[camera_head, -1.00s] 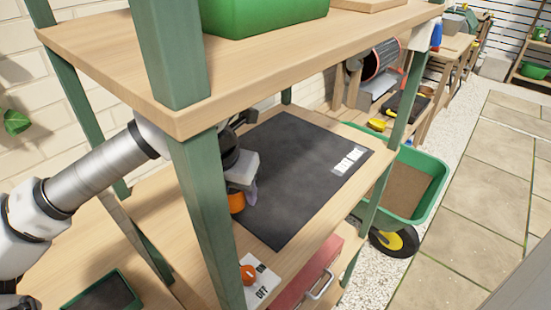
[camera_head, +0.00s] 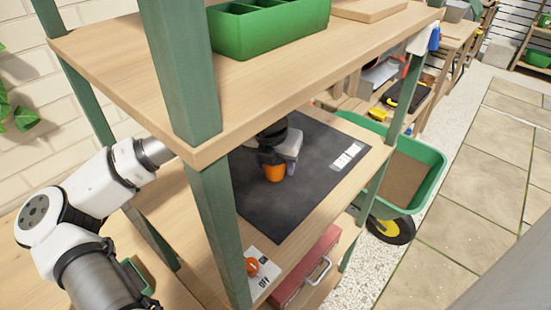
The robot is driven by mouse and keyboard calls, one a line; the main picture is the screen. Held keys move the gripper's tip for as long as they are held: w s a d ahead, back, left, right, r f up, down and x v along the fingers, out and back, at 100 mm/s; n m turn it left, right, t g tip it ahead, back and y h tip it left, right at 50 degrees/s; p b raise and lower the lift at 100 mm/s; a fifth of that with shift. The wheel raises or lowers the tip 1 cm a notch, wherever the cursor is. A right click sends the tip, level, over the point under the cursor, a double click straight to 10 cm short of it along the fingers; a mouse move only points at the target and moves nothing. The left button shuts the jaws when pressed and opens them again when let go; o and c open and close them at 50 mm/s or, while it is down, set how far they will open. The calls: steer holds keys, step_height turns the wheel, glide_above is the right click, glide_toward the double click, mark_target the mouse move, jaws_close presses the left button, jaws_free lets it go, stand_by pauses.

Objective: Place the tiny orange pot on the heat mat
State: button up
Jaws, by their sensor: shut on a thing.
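The tiny orange pot (camera_head: 274,173) is in the fingers of my gripper (camera_head: 278,163), over the middle of the heat mat. Its upper part is hidden by the gripper. I cannot tell whether its base touches the mat. The heat mat (camera_head: 278,212) is a dark flat sheet with a white label, lying on the middle wooden shelf of a rack. My gripper is shut on the pot, and my arm reaches in under the top shelf from the left.
Green rack posts (camera_head: 220,225) and the top shelf (camera_head: 160,75) stand close around my arm. A green tray (camera_head: 265,28) is on the top shelf. An orange knob switch (camera_head: 252,266) sits at the front. A wheelbarrow (camera_head: 425,195) stands at the right.

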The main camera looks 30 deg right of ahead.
steer(key=shift+f+b, duration=0.25)
steer(key=shift+b, duration=0.1)
steer(key=o, duration=1.1)
steer(key=shift+r, duration=0.1)
steer(key=shift+r, duration=0.15)
steer(key=shift+r+p, duration=0.1)
steer(key=shift+p, duration=0.25)
steer(key=shift+a+r+b, duration=0.1)
steer(key=shift+r+b, duration=0.1)
steer(key=shift+b, duration=0.4)
steer(key=s+a+b, duration=0.1)
steer(key=s+a, duration=0.1)
steer(key=a, duration=0.1)
steer(key=s+a+b, duration=0.2)
steer(key=s+a, duration=0.1)
steer(key=s+a+b, duration=0.1)
steer(key=s+a, duration=0.2)
steer(key=shift+s+r, duration=0.15)
steer(key=shift+r, duration=0.15)
